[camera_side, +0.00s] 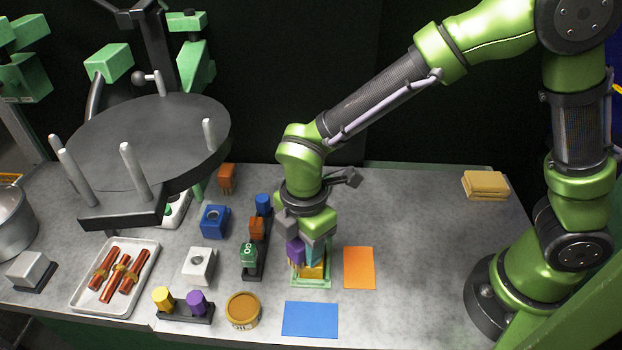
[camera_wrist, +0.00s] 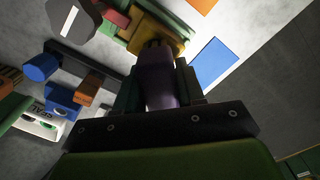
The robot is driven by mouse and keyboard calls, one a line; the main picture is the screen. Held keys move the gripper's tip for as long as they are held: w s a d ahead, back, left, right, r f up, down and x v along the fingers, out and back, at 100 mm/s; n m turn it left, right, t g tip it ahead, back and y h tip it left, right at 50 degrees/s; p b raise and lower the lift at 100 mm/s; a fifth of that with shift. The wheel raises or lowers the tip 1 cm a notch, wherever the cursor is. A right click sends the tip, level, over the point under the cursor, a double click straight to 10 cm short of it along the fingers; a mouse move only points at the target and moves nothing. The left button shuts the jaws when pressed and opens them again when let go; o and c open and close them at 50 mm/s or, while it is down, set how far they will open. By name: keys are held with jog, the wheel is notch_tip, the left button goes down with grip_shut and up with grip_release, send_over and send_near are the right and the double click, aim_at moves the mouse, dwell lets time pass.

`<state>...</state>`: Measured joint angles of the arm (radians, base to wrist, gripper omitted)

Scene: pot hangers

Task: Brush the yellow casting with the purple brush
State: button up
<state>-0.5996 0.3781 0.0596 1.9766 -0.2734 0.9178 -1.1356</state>
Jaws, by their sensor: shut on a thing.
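The purple brush (camera_side: 295,251) is upright in my gripper (camera_side: 305,238), whose jaws are shut on its handle. The brush also fills the middle of the wrist view (camera_wrist: 160,80), with dark bristles at its far end. The yellow casting (camera_side: 313,271) sits in a light green fixture (camera_side: 312,284) right below my gripper, partly hidden by it. In the wrist view the bristles overlap the yellow casting (camera_wrist: 160,36). I cannot tell for sure whether they touch it.
A dark rack with blue, orange and green pieces (camera_side: 248,254) stands close left. An orange mat (camera_side: 359,267) lies right, a blue mat (camera_side: 310,319) in front. A tin (camera_side: 242,310), a white block (camera_side: 198,266) and a tray (camera_side: 91,297) lie left. The table's right is mostly clear.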

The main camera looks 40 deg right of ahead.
jog(key=shift+s+d, duration=1.2)
jog(key=shift+w+a, duration=1.55)
jog(key=shift+w, duration=0.05)
jog(key=shift+s+d, duration=1.5)
jog(key=shift+w+a, duration=1.4)
jog(key=shift+a, duration=0.05)
jog(key=shift+w+a+r, duration=0.1)
jog(key=shift+w+a, duration=0.1)
jog(key=shift+d+r, duration=0.1)
jog(key=shift+r, duration=3.95)
